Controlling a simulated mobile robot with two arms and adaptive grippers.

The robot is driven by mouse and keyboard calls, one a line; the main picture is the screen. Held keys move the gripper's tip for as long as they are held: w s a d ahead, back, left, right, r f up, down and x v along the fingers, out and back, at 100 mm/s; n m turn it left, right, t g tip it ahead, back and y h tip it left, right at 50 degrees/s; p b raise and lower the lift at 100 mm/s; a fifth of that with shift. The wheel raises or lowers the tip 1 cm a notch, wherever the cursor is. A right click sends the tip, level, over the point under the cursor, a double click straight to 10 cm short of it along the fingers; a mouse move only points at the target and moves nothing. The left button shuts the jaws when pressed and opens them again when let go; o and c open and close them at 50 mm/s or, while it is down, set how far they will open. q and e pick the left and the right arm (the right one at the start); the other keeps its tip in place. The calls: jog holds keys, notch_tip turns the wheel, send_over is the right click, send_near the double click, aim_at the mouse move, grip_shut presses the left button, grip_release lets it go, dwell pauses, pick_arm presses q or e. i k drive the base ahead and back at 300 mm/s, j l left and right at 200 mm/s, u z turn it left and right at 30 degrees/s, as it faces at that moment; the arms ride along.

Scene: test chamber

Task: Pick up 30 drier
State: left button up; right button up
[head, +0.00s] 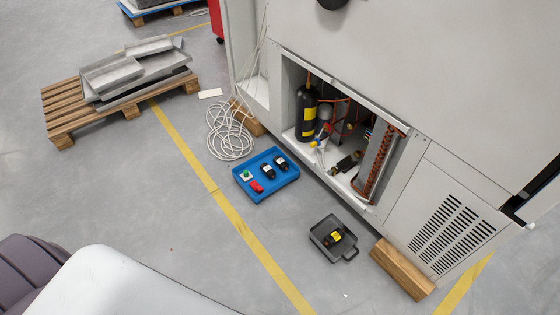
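Two small black cylinders with pale labels, which look like driers, lie in a blue tray (278,183) on the floor. One black cylinder (267,171) is left of the other black cylinder (281,163). A third dark part with a yellow label (335,236) lies in a dark grey tray (334,222) nearer the front. The label print is too small to read, so I cannot tell which one is the 30 drier. Neither of my grippers is in view.
The blue tray also holds a green-button box (246,176) and a red part (257,187). A large cabinet (420,70) has an open bay with a black bottle (307,118) and a finned coil (375,160). A coiled hose (228,135), wooden block (402,268) and pallet (62,105) stand nearby.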

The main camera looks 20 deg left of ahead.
aim_at(270, 173)
jog(key=i+j+u, duration=0.2)
jog(key=i+j, duration=0.15)
jog(key=i+j+u, duration=0.15)
jog(key=i, duration=0.35)
jog(key=i+j+u, duration=0.2)
jog(key=i, duration=0.3)
jog(key=j, duration=0.1)
